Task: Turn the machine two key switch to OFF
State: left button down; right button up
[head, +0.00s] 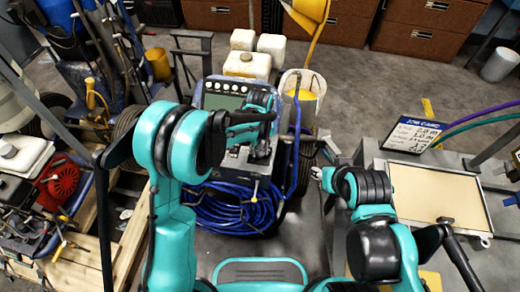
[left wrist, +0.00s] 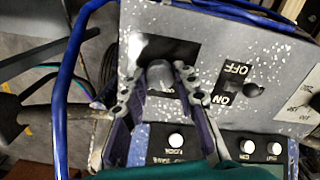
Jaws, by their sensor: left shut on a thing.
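The line striper's control panel (head: 222,101) faces me in the middle of the head view; it also fills much of the left wrist view (left wrist: 225,45). My left gripper (head: 262,122) is at the panel's right side. In the left wrist view its two fingers (left wrist: 160,82) are shut on a grey rounded knob (left wrist: 160,74). I cannot tell which is the key switch. My right gripper (head: 321,174) is at the centre right, its opening unclear.
Blue hose (head: 225,210) is coiled below the panel, and a blue tube (left wrist: 62,95) curves left of the fingers. A white bucket (head: 302,90) stands behind. A job card (head: 412,134) and a grey bench (head: 378,160) are at right.

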dwell(0.4)
pick_arm(q)
jog(key=c, duration=1.2)
grip_release()
notch_tip(320, 180, up, 12)
